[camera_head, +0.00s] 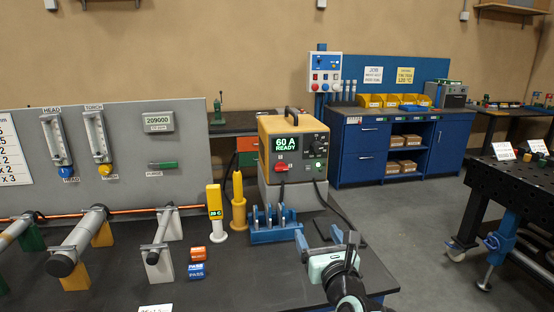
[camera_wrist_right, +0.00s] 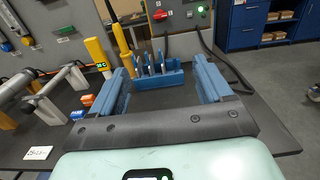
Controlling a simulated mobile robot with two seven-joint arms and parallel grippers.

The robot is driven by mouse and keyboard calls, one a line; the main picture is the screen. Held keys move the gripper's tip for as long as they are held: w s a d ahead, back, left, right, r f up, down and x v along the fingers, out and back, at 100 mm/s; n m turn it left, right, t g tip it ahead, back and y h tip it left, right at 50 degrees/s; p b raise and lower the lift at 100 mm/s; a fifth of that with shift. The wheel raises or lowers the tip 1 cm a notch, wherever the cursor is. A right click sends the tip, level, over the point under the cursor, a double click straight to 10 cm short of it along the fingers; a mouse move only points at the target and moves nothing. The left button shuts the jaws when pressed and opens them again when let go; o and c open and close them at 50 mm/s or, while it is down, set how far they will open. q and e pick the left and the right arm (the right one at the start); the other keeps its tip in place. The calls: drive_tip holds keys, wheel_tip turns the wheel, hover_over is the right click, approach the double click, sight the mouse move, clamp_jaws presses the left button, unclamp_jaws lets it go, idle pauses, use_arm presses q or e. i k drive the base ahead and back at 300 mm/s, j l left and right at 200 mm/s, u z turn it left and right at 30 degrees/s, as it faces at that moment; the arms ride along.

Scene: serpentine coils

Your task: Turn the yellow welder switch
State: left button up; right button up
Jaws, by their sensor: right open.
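The yellow welder (camera_head: 264,138) stands on a grey block at the back of the near bench, its display reading "60 A READY". Its front has a red switch (camera_head: 282,167) low on the left and a black knob (camera_head: 318,148) on the right. In the right wrist view the red switch (camera_wrist_right: 160,15) shows at the top edge, beyond the fingers; most of the welder is out of frame. My right gripper (camera_head: 325,240) is open and empty, in front of and below the welder, apart from it. It also shows in the right wrist view (camera_wrist_right: 163,65). My left gripper is not in view.
A blue rack (camera_head: 275,234) with upright grey pieces stands between gripper and welder. Left of it are a yellow torch (camera_head: 238,205) and a yellow gauge (camera_head: 214,203). Black cables run right of the welder. Pipes on supports fill the bench's left.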

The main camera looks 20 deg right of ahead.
sight(280, 166)
drive_tip(key=i+l, duration=0.15)
drive_tip(key=i, duration=0.25)
drive_tip(key=i+l, duration=0.15)
drive_tip(key=i, duration=0.25)
